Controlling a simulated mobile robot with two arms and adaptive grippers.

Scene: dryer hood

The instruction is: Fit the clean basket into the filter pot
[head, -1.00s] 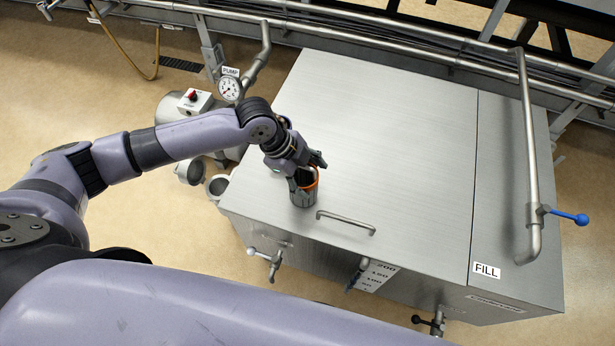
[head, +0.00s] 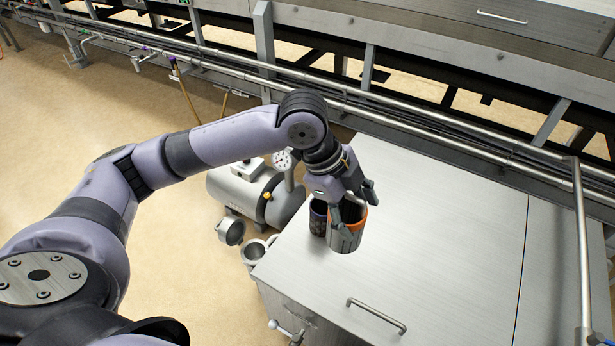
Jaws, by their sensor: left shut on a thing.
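My left gripper (head: 354,202) is shut on the rim of a grey metal basket with an orange band (head: 345,238). The basket is upright, over the lid of the steel tank near its left corner. I cannot tell whether its bottom touches the lid. The filter pot (head: 254,252) is a grey open-topped cup at the tank's left side. Its round cover (head: 231,232) appears swung open to the left. My right gripper is not in view.
The steel tank (head: 440,240) fills the right, with a bar handle (head: 376,316) on its lid. A pump (head: 240,190) with a gauge (head: 284,160) stands behind the pot. Pipes (head: 430,125) run across the back. Floor at left is clear.

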